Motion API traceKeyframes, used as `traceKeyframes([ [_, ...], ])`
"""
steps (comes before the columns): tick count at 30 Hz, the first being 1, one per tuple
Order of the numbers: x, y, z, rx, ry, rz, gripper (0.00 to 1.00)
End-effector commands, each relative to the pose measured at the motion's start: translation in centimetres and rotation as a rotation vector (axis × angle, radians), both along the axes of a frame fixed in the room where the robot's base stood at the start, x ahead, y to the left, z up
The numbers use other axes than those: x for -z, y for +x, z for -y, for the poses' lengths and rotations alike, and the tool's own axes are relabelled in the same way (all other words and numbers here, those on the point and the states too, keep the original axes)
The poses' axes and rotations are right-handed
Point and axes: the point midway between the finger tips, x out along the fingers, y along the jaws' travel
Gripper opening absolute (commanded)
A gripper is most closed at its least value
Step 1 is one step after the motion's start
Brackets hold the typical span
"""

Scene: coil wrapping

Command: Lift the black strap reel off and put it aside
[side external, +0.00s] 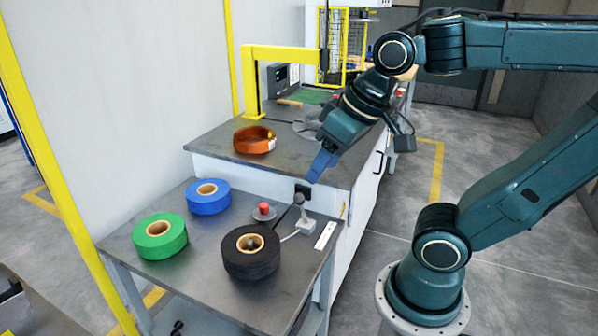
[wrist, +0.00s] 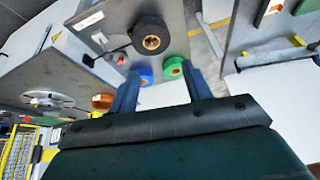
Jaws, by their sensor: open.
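The black strap reel (side external: 270,266) lies flat on the near grey table (side external: 195,290), with its tan core facing up. The core seems to hold a small post, but I cannot tell for sure. The reel also shows near the top of the wrist view (wrist: 150,22). My gripper (side external: 316,170) is open and empty, with its blue fingers above the table's back right side. It is clear of the reel, behind it and to its right. In the wrist view my gripper (wrist: 158,76) has its two fingers wide apart with nothing between them.
A blue reel (side external: 209,202) and a green reel (side external: 160,240) share the near table. A red button (side external: 264,209) and a small grey stand (side external: 303,222) are behind the black reel. An orange coil (side external: 253,142) lies on the higher bench (side external: 225,158). The table's front middle is bare.

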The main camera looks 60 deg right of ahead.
Motion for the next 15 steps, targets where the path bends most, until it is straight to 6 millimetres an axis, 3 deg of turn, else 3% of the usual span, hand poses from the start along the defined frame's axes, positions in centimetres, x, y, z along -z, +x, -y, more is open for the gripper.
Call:
traceKeyframes([
  [15, 1.1, 9.5, 1.2, 0.424, 0.157, -0.14, 0.49],
])
